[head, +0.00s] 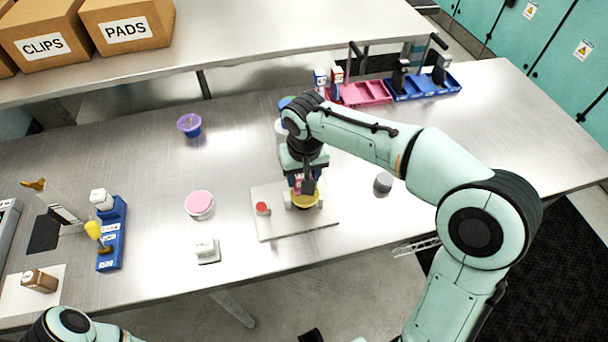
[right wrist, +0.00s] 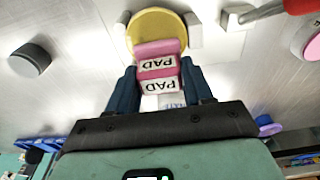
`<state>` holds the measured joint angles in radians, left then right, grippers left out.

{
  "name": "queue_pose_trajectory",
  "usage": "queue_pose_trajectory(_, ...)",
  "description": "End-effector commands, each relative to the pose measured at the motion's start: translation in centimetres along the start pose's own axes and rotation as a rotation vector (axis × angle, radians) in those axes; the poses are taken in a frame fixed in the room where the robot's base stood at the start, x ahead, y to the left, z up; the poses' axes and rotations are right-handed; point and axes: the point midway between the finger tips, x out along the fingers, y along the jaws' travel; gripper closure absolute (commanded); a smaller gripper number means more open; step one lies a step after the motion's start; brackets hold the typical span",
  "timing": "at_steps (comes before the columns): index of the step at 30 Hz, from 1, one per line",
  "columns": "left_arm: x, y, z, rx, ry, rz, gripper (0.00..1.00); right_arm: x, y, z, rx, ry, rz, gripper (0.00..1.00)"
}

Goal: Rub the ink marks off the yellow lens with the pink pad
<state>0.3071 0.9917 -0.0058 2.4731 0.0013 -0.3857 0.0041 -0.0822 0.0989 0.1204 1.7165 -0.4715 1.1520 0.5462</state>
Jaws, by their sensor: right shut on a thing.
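The yellow lens (head: 306,204) sits between white holder blocks on a pale board (head: 271,229); its yellow face also shows in the right wrist view (right wrist: 158,22). My right gripper (head: 304,178) is above the lens. Its blue fingers are shut on the pink pad (right wrist: 160,48), a block with a pink face and white sides lettered PAD. The pad overlaps the near edge of the lens in the right wrist view; I cannot tell whether they touch. No ink marks can be made out on the visible part of the lens. My left gripper is out of view.
A red-topped piece (head: 262,208) is on the board. A pink-topped round tub (head: 199,204) and white block (head: 207,251) stand left, a grey cylinder (head: 383,182) right. Pink (head: 365,93) and blue (head: 423,86) trays are behind. The table's right side is clear.

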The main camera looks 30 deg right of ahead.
Motion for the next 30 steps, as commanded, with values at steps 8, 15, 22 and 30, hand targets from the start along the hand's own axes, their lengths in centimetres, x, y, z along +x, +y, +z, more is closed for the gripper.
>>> queue_pose_trajectory(8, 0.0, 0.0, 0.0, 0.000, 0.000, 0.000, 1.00, 0.0, -0.2, 0.3, 0.000, -0.002, 0.001, 0.74)
queue_pose_trajectory(15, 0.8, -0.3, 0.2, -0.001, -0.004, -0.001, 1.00, -0.1, -0.2, 1.6, -0.001, -0.002, -0.001, 0.74)
queue_pose_trajectory(22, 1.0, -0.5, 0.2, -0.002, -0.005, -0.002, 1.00, -0.3, -0.2, 2.2, 0.000, -0.002, -0.001, 0.74)
queue_pose_trajectory(30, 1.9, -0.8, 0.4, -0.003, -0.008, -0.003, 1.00, -0.2, -0.2, 3.5, -0.001, -0.002, -0.001, 0.74)
